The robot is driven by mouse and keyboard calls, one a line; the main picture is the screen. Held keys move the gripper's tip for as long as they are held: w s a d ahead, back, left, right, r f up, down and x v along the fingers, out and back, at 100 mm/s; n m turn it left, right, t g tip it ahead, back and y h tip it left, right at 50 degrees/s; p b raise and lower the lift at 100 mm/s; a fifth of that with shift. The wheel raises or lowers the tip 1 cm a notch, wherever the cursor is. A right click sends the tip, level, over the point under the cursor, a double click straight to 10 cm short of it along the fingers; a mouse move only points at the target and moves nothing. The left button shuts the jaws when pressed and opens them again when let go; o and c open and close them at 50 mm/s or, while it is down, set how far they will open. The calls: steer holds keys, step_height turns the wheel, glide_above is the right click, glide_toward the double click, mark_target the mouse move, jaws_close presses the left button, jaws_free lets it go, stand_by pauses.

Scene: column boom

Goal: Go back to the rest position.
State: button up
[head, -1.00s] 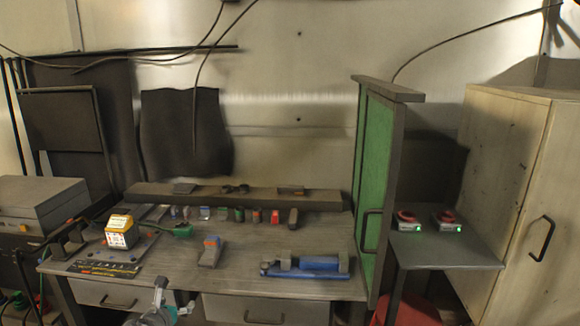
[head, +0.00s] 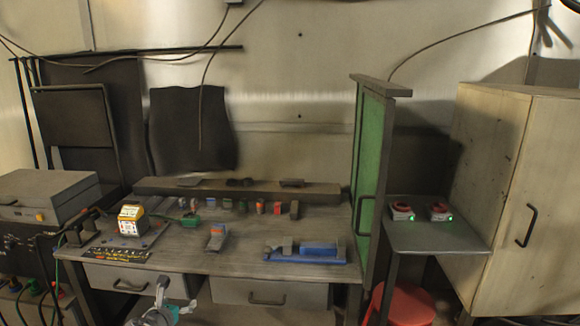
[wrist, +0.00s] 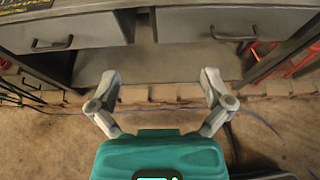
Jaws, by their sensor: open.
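My gripper (wrist: 160,88) is open and empty in the wrist view, its two grey fingers spread wide in front of the teal body. Beyond the fingers are the bench's drawers and the floor. In the head view my gripper (head: 176,290) shows low in the frame, in front of the bench drawers and below the bench top. Nothing is between the fingers.
The workbench (head: 190,262) carries a yellow-and-white box (head: 131,220), a blue tool (head: 308,254) and several small items along the back. A green panel (head: 373,165) stands at its right. A side table (head: 430,238), a red stool (head: 404,304) and a wooden cabinet (head: 490,180) are further right.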

steer(key=w+d+f+m+g+h+p, duration=0.15)
steer(key=d+m+g, duration=0.25)
steer(key=d+m, duration=0.65)
steer(key=w+d+f+m+g+h+p, duration=0.1)
steer(key=w+d+f+m+g+h, duration=0.35)
steer(key=d, duration=1.15)
steer(key=s+d+m+g+y+p, duration=0.1)
steer(key=s+d+m+g+y, duration=0.1)
steer(key=s+d+m, duration=0.4)
steer(key=s+d+m+g+y+p, duration=0.2)
steer(key=s+d+m+y, duration=0.3)
steer(key=d+m, duration=0.9)
steer(key=shift+s+g, duration=0.45)
steer(key=shift+s, duration=0.15)
steer(key=shift+c, duration=0.3)
